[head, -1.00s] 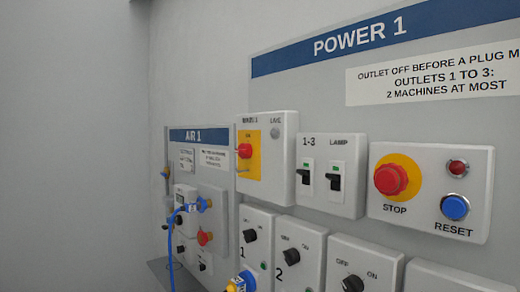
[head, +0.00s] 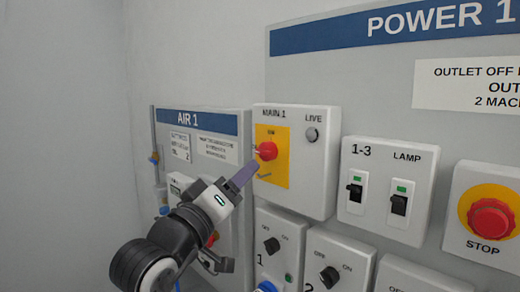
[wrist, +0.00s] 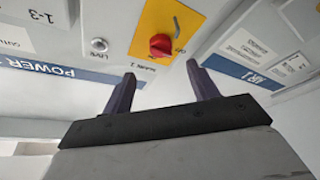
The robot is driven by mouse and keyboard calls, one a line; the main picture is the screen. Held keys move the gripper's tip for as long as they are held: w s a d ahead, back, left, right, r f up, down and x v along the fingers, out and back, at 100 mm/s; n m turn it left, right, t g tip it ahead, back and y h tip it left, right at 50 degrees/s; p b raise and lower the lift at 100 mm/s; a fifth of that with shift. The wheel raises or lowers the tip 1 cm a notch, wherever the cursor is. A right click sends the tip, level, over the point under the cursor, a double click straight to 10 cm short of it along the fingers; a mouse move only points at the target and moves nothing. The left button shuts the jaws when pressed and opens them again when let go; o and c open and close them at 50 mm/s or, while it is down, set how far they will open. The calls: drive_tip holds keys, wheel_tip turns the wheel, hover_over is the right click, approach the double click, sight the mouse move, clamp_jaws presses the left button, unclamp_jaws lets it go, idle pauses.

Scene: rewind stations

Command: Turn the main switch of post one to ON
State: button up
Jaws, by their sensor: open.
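The MAIN 1 switch box (head: 321,172) is a white box on the POWER 1 panel, with a yellow plate (head: 275,176) and a red rotary knob (head: 266,151). The knob also shows in the wrist view (wrist: 161,45), beyond my fingers and between them. The mark the knob points to is too small to read surely. My gripper (head: 249,172) is in front of the plate, just below and left of the knob in the head view. In the wrist view my gripper (wrist: 158,84) is open and empty, its fingers apart from the knob.
The LIVE lamp (head: 312,135) looks grey. Right of the box are two black breaker switches (head: 377,195) and a red STOP button (head: 491,219). Outlet switches (head: 271,245) sit below. The AIR 1 panel (head: 203,119) is left, partly behind my arm. The left wall is bare.

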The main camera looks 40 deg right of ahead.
sight(262, 155)
drive_tip(key=p+x, duration=0.2)
drive_tip(key=x, duration=0.7)
drive_tip(key=shift+w+d+r+p, duration=0.1)
drive_tip(key=shift+w+d+p, duration=0.1)
drive_tip(key=shift+p, duration=0.15)
drive_tip(key=shift+c, duration=0.5)
drive_tip(key=c, duration=0.9)
